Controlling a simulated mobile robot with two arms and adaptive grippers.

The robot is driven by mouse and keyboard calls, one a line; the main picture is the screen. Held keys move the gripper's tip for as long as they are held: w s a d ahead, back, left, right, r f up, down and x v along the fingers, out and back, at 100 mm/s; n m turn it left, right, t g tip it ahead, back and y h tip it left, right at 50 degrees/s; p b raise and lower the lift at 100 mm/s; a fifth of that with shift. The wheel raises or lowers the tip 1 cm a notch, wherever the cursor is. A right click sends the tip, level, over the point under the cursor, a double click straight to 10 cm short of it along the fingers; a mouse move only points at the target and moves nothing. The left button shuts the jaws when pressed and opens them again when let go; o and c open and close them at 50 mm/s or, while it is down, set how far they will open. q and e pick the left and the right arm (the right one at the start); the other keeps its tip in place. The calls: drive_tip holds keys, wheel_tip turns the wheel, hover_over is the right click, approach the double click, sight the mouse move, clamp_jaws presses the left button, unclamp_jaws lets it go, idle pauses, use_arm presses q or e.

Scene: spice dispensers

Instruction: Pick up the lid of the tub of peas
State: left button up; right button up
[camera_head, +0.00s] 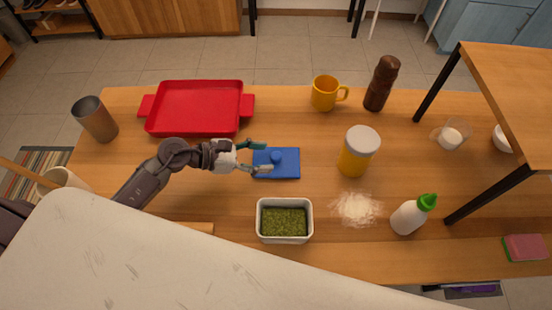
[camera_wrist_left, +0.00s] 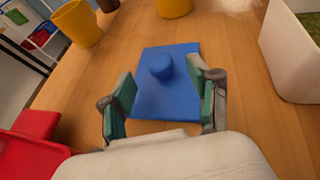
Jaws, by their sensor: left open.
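A blue rectangular lid (camera_head: 288,164) with a round knob lies flat on the wooden table. My left gripper (camera_head: 262,158) is open at its left edge, fingers pointing toward the knob. In the left wrist view the lid (camera_wrist_left: 155,103) lies ahead of the open fingers (camera_wrist_left: 163,95), and its knob (camera_wrist_left: 160,66) is beyond the fingertips with nothing held. The open white tub (camera_head: 285,239) with green contents stands nearer on the table; it partly shows in the left wrist view (camera_wrist_left: 288,60). My right gripper is not in view.
A red tray (camera_head: 196,108) lies behind my left arm. A yellow jar (camera_head: 357,155) stands right of the lid, with a yellow mug (camera_head: 324,93) and brown mill (camera_head: 381,83) behind. White powder (camera_head: 357,208) and a green-capped bottle (camera_head: 411,215) are at the front right.

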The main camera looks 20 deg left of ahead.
sight(270, 157)
use_arm(q)
drive_tip(key=x, duration=0.4)
drive_tip(key=shift+d+r+p, duration=0.1)
drive_tip(key=shift+p, duration=0.3)
clamp_jaws()
